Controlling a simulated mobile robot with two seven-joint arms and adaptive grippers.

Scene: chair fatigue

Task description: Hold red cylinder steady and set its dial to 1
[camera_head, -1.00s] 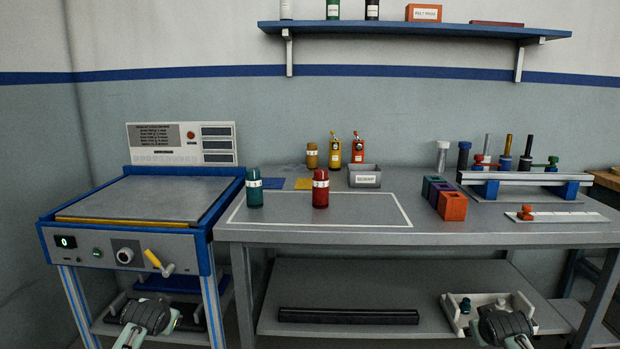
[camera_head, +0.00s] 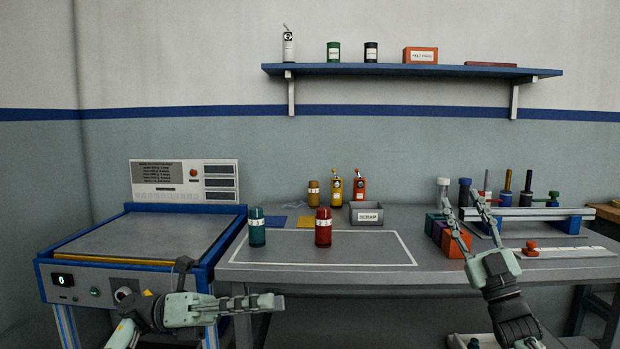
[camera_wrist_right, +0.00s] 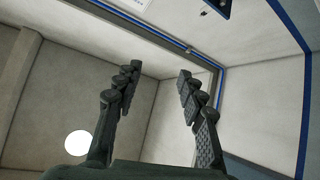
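The red cylinder (camera_head: 323,228) stands upright on the grey bench, inside a white outlined area, with a pale band around its upper part. No dial reading can be made out on it. A similar teal cylinder (camera_head: 257,229) stands to its left. My left gripper (camera_head: 280,302) is in front of the bench, below and left of the red cylinder, pointing right and seen side-on; its finger gap cannot be made out. My right gripper (camera_head: 462,205) is raised at the right with its fingers spread and empty. The right wrist view shows its fingers apart (camera_wrist_right: 158,72) with only wall between them.
A grey scrap bin (camera_head: 366,218), yellow and red bottles (camera_head: 359,188) and a yellow cylinder (camera_head: 313,194) stand behind. Coloured blocks (camera_head: 432,226) and a rack (camera_head: 530,214) are at the right. A blue-framed machine (camera_head: 130,235) adjoins at left. A shelf (camera_head: 410,70) hangs above.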

